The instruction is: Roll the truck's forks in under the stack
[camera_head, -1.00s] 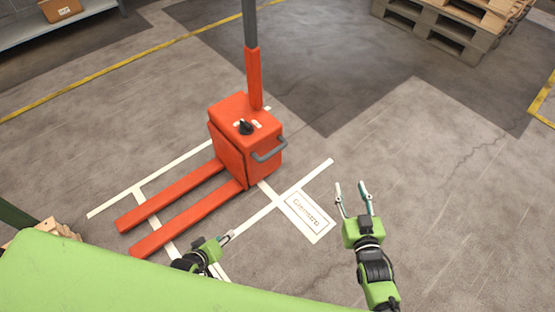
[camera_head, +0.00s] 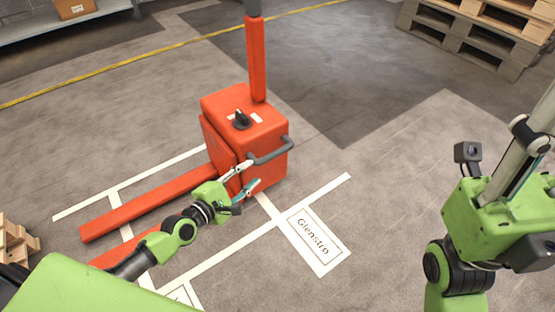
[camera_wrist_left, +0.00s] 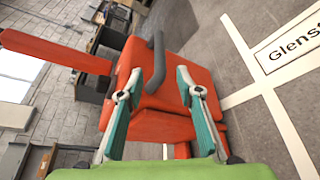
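The red pallet truck (camera_head: 238,140) stands inside white floor lines. Its two forks (camera_head: 150,205) point to the lower left; my left arm covers part of the near one. Its grey loop handle (camera_head: 270,152) is on the body's right side. My left gripper (camera_head: 253,174) is open close to the handle. In the left wrist view the handle (camera_wrist_left: 156,58) shows between the open fingertips (camera_wrist_left: 159,76); contact is unclear. My right gripper (camera_head: 515,175) is raised at the right, away from the truck, its fingertips not clearly shown. A stack of wooden pallets (camera_head: 462,42) stands at the top right.
Wooden pieces (camera_head: 15,242) show at the left edge, partly cut off. A shelf (camera_head: 60,25) with a cardboard box (camera_head: 75,8) is at the upper left. A floor label (camera_head: 318,240) lies right of the truck. Floor between truck and pallets looks clear.

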